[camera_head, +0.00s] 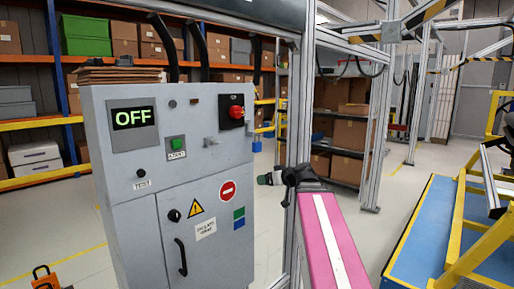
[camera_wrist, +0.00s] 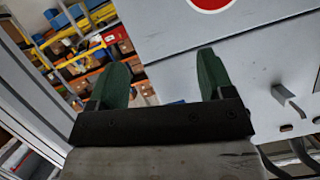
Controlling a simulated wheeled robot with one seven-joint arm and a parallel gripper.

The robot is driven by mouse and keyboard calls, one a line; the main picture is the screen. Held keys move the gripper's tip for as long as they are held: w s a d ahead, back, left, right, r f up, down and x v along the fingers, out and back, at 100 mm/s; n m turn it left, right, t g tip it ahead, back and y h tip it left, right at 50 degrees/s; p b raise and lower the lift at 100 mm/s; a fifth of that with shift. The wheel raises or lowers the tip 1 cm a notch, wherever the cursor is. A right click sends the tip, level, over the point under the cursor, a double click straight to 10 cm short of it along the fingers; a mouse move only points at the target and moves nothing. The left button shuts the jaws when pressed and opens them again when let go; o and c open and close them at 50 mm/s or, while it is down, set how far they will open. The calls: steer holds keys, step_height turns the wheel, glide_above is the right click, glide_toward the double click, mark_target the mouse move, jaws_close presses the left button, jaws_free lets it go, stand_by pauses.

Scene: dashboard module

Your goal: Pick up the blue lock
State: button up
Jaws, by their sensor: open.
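A small blue shape that looks like the blue lock (camera_head: 257,144) shows beside the right edge of the grey control cabinet (camera_head: 130,200), with a yellow and blue piece just above it. My gripper (camera_head: 264,179) is below it in the head view, just right of the cabinet, with dark green fingertips pointing left. In the wrist view the two green fingers of my gripper (camera_wrist: 161,72) stand wide apart with nothing between them. How the lock hangs is too small to tell.
The cabinet has an OFF display (camera_head: 131,117), a red knob (camera_head: 236,112), a green button (camera_head: 176,143) and a door handle (camera_head: 181,257). A metal frame post (camera_head: 301,110) stands close to my arm. Shelves with boxes are behind; a blue platform (camera_head: 420,230) is at right.

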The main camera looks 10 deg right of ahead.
mark_target(259, 142)
steer(key=d+r+n+t+y, duration=0.2)
steer(key=d+r+t, duration=0.2)
steer(key=r, duration=0.9)
steer(key=x, duration=0.4)
steer(key=shift+a+r, duration=0.25)
steer(key=shift+a, duration=0.1)
steer(key=shift+s+a+x, duration=0.1)
steer(key=shift+a+x, duration=0.05)
steer(key=shift+x, duration=1.4)
steer(key=shift+s+a+x, duration=0.15)
steer(key=shift+x, duration=1.35)
steer(key=c, duration=1)
